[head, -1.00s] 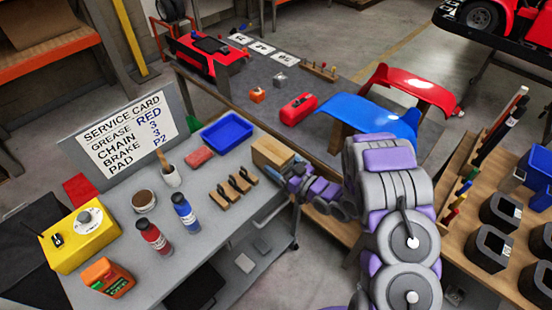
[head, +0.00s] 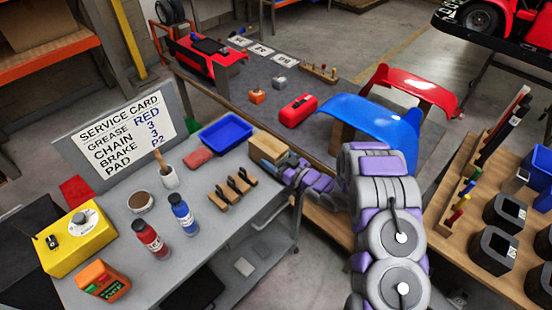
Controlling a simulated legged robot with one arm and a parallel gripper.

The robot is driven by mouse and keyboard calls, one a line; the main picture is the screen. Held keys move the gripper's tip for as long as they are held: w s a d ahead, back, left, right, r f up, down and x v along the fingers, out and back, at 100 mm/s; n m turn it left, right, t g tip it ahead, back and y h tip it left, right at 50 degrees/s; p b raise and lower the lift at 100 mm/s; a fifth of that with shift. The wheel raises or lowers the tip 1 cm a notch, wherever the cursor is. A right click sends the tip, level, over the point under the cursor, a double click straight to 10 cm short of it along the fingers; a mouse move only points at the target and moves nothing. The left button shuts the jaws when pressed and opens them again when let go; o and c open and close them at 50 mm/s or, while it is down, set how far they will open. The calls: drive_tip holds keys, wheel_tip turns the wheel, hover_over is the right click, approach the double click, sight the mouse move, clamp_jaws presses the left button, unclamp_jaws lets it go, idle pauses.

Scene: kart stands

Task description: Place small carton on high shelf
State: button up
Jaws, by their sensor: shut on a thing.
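The small carton (head: 266,145) is a plain tan box at the far right corner of the grey service cart (head: 230,225) in the head view. My gripper (head: 277,164) is at the carton's near right side, shut on it. The fingertips are small and partly hidden against the box. I cannot tell whether the carton's base touches the cart top. An orange-edged shelf (head: 50,60) with a brown cardboard box (head: 40,22) on it stands at the upper left.
A blue tray (head: 225,132), a block with several dark-topped pegs (head: 232,188), bottles (head: 183,214) and a service card board (head: 120,135) crowd the cart. A blue curved panel (head: 370,115) stands on the grey bench behind my arm. A wooden stand (head: 465,235) is at right.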

drive_tip(key=o, duration=1.4)
drive_tip(key=shift+d, duration=0.1)
drive_tip(key=p+v, duration=0.1)
drive_tip(key=v, duration=1.1)
drive_tip(key=shift+p, duration=0.3)
drive_tip(key=shift+r, duration=0.1)
